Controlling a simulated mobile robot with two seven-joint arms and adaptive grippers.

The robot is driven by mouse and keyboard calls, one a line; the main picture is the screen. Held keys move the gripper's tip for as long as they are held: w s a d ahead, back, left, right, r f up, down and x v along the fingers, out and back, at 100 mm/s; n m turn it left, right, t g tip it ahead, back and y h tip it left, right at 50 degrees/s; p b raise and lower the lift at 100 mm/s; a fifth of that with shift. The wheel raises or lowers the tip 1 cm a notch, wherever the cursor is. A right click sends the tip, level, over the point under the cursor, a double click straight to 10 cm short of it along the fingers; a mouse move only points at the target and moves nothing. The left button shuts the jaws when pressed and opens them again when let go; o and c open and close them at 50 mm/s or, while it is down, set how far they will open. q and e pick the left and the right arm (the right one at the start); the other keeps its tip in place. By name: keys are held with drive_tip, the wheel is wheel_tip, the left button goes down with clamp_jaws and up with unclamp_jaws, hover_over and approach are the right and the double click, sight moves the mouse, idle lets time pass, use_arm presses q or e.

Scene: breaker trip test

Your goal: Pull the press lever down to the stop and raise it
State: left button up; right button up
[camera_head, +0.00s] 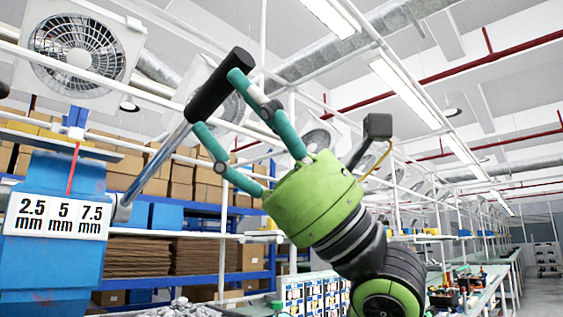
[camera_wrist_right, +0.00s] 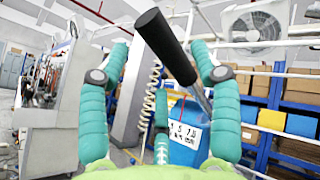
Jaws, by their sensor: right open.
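The press lever's black handle (camera_head: 220,84) is at the upper end of a shiny metal rod (camera_head: 160,168). The rod slants up and to the right from the side of the blue press (camera_head: 45,270). The press has a white scale plate (camera_head: 58,215) marked 2.5, 5 and 7.5 mm and a red pointer (camera_head: 73,168). My green right gripper (camera_head: 216,104) is open, with its teal fingers spread on either side of the handle. In the right wrist view the handle (camera_wrist_right: 165,46) crosses between the fingers, nearer the right one. Contact cannot be told. My left gripper is out of view.
Blue shelving (camera_head: 255,258) with brown cardboard boxes stands behind the press. A tray of grey parts (camera_head: 190,308) and a panel of breakers (camera_head: 312,293) lie low in the head view. A long bench (camera_head: 490,285) runs off to the right.

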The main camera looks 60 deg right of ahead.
drive_tip(key=v, duration=0.8)
drive_tip(key=shift+c, duration=0.4)
